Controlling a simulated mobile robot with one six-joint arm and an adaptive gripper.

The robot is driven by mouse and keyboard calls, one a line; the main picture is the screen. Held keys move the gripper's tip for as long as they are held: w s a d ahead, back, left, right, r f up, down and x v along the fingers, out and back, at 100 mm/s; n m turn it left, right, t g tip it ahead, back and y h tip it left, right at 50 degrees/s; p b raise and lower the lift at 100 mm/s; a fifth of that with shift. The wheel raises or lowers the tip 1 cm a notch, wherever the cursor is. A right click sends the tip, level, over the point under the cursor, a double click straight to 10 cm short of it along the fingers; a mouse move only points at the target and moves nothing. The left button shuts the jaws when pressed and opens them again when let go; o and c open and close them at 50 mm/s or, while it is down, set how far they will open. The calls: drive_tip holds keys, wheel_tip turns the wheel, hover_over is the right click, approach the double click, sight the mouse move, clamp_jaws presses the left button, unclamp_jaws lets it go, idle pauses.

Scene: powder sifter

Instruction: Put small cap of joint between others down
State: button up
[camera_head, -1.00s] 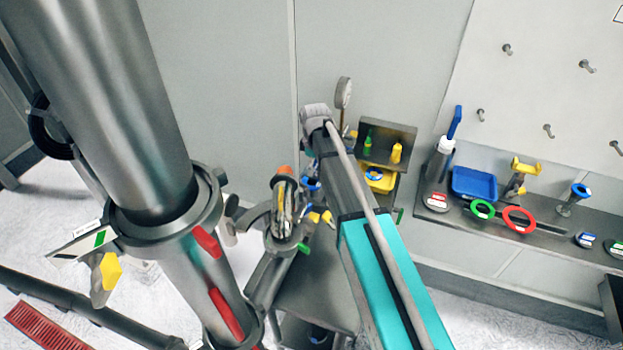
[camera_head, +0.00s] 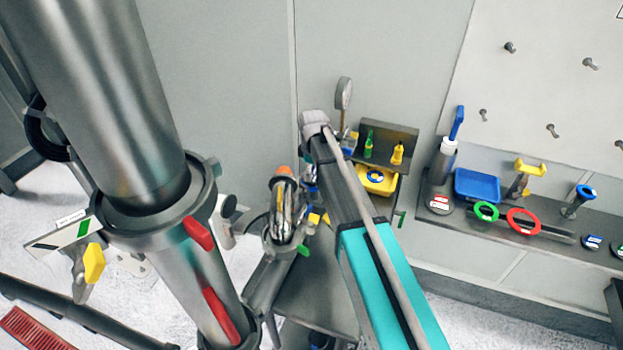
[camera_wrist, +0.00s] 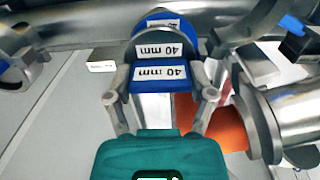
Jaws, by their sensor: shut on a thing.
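My gripper (camera_wrist: 161,98) shows in the wrist view with one finger on each side of a small blue cap (camera_wrist: 160,87) with a white "40 mm" label. It is shut on this cap. A second blue part (camera_wrist: 157,26) with a "40 mm" label sits just beyond the held cap, close to a grey metal pipe. I cannot tell whether the two touch. In the head view my arm hides the gripper and the held cap.
An orange part (camera_wrist: 228,130) and a metal pipe fitting (camera_wrist: 290,115) are close on the right in the wrist view. In the head view a large steel column (camera_head: 100,90) stands left. A bench (camera_head: 540,252) with a blue tray (camera_head: 477,184) and coloured rings is right.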

sight(313, 169)
drive_tip(key=shift+f+b, duration=0.3)
drive_tip(key=shift+f, duration=0.35)
drive_tip(key=shift+f, duration=0.1)
drive_tip(key=o, duration=1.2)
drive_tip(key=shift+c, duration=0.2)
wheel_tip(313, 169, up, 12)
drive_tip(key=p, duration=1.2)
drive_tip(key=shift+r, duration=0.2)
drive_tip(key=shift+s, duration=0.1)
